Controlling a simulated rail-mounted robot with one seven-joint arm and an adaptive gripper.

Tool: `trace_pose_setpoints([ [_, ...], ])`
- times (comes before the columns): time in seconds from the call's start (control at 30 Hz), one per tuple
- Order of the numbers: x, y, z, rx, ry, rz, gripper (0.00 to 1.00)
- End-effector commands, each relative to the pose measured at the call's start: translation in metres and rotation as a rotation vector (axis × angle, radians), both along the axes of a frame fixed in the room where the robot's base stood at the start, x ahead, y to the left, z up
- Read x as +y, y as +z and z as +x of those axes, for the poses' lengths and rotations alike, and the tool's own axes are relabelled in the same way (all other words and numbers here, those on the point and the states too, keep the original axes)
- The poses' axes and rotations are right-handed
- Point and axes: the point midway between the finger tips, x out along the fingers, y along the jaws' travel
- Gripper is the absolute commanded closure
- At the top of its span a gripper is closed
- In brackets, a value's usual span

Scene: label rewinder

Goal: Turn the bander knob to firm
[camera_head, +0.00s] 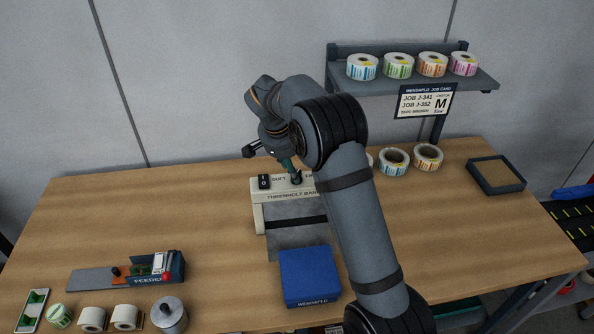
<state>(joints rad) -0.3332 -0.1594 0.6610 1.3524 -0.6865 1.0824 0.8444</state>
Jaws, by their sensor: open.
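The bander (262,218) is a cream machine with a grey bed, standing in the middle of the wooden table. Its top panel carries a black rocker switch at the left and the word SOFT; the lettering farther right is hidden by my arm. The dark knob (296,179) sits on this panel, right of SOFT. My gripper (292,172) points down over the knob, with its tips at or just above it. It is open, but the fingers are small and partly hidden, so contact cannot be told. The knob's pointer direction is too small to read.
A blue box (310,276) stands in front of the bander. A feeder (150,270) and several rolls lie at the front left. More label rolls (393,161) and a dark tray (496,174) are at the right. A shelf (420,82) with rolls hangs behind. The table's left rear is clear.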

Motion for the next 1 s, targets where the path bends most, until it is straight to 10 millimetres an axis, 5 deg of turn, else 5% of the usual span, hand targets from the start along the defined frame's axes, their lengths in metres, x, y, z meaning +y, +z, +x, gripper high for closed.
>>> trace_pose_setpoints([
  [0.3, -0.006, -0.036, 0.014, 0.001, 0.002, 0.000, 0.59],
  [0.63, -0.007, -0.041, 0.015, 0.000, 0.001, 0.000, 0.59],
  [1.0, -0.006, -0.041, 0.015, 0.000, 0.003, 0.001, 0.80],
])
